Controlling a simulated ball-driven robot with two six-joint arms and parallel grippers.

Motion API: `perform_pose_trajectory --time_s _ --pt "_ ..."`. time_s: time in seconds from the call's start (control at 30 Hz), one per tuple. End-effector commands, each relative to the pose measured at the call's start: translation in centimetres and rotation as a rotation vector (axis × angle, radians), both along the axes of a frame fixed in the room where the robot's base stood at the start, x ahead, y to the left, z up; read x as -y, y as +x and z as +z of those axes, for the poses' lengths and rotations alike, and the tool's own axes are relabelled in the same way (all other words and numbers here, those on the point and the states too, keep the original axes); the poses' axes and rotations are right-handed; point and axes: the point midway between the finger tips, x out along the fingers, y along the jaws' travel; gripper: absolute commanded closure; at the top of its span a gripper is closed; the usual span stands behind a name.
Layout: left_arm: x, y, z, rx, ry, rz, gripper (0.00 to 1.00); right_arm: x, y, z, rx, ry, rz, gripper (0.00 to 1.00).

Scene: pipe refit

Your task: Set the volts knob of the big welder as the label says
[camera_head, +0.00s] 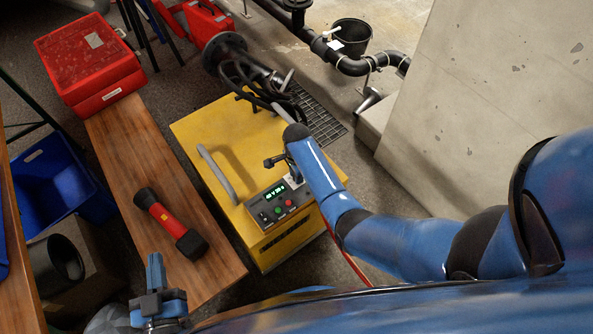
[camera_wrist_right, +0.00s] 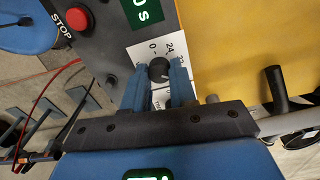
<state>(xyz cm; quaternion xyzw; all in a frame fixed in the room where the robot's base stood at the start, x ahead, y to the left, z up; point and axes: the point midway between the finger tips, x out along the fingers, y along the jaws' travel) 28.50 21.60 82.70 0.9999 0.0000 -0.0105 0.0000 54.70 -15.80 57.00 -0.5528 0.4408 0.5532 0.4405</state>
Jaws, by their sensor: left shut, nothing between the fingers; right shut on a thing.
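The big yellow welder (camera_head: 210,130) stands on the floor in the middle of the head view. Its dark control panel (camera_head: 278,204) has a green lit display, too small to read. In the right wrist view a black knob (camera_wrist_right: 159,72) sits on a white dial plate (camera_wrist_right: 143,53) with "0" and "24" readable; the rest is partly hidden. My right gripper (camera_wrist_right: 160,82) is shut on this knob, a finger on each side. In the head view the right gripper hides the knob. My left gripper (camera_head: 155,272) is shut and empty, low at left, away from the welder.
A wooden bench (camera_head: 130,150) bears a red case (camera_head: 88,62) and a red-black torch (camera_head: 168,222). A red STOP button (camera_wrist_right: 77,18) is near the knob. Black hoses lie on the welder. A concrete wall (camera_head: 480,110) stands right; a blue crate (camera_head: 60,190) is left.

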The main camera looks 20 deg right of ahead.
Motion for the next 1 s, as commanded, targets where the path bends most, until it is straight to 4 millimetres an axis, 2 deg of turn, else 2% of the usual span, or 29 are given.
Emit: perform_pose_trajectory --time_s 0.4,0.93,0.97,1.0 --pt "0.00 0.00 1.15 0.000 0.000 0.000 1.00 0.05 0.01 0.09 0.001 -0.001 -0.203 1.00" --pt "0.00 0.00 1.20 0.000 0.000 0.000 1.00 0.06 0.01 0.03 0.001 -0.001 -0.229 1.00" --pt "0.00 0.00 1.20 0.000 0.000 0.000 1.00 0.06 0.01 0.03 0.001 -0.001 -0.229 0.71" --pt "0.00 0.00 1.20 0.000 0.000 0.000 1.00 0.06 0.01 0.03 0.001 -0.001 -0.229 0.65"
